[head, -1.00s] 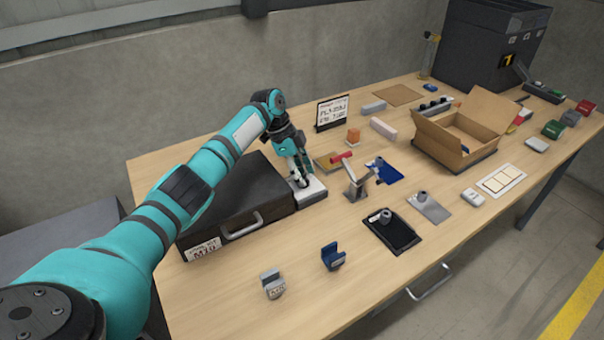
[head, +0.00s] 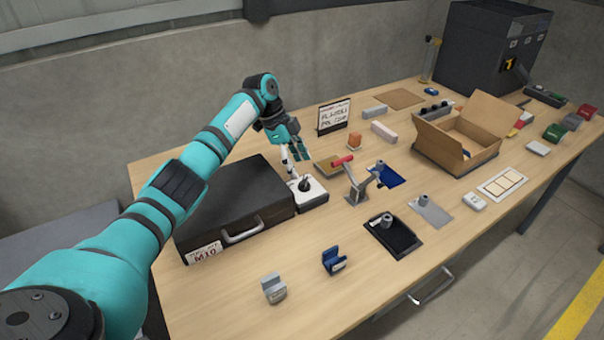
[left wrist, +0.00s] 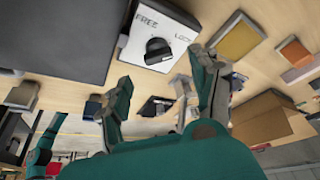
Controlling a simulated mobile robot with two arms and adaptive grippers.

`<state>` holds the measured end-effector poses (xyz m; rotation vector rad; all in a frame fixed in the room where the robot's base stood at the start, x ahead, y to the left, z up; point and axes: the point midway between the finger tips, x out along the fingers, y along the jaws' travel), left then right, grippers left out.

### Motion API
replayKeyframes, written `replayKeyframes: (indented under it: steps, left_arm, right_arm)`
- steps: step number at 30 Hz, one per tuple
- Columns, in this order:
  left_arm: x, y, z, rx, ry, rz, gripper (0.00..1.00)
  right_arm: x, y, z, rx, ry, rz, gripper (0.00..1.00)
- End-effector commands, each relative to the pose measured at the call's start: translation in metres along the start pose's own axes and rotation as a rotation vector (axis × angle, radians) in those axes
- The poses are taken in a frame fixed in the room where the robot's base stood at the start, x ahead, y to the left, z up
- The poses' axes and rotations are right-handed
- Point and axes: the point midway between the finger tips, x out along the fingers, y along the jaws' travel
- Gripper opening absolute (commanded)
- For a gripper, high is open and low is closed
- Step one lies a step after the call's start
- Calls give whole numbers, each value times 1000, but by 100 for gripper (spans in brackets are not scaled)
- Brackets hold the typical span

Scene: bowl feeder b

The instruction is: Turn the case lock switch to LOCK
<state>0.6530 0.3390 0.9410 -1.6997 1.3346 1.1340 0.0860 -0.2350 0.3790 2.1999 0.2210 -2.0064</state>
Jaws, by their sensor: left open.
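The case lock switch (head: 312,196) is a white box with a black knob, standing against the right end of the black case (head: 236,196). In the left wrist view, its top face (left wrist: 138,72) reads FREE on the left and LOCK on the right. The black knob (left wrist: 158,50) sits between the two words; I cannot tell for sure which one it points to. My left gripper (head: 291,165) is open and empty, above and behind the switch, apart from the knob. Its fingers (left wrist: 160,82) also show in the left wrist view, beside the switch. My right gripper is not in view.
A stand with a red-ended bar (head: 357,180) is just right of the switch. A sign (head: 333,116) stands behind. Grey (head: 273,288) and blue (head: 333,261) holders are in front. An open carton (head: 440,142) stands further right. Bare table lies in front of the switch.

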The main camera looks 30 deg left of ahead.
Motion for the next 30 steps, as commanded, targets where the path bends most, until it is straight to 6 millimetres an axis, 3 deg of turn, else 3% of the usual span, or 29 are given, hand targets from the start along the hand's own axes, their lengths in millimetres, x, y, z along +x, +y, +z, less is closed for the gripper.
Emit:
replayKeyframes:
  steps: [6, 12, 30]
  left_arm:
    - [-46, -1, 0, 1, 0, -3, 63]
    - [-68, 0, 0, 0, -1, -1, 63]
    - [-72, 0, 0, 1, 0, 1, 63]
  right_arm:
    - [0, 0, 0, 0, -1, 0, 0]
    - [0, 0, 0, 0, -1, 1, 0]
    - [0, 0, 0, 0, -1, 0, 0]
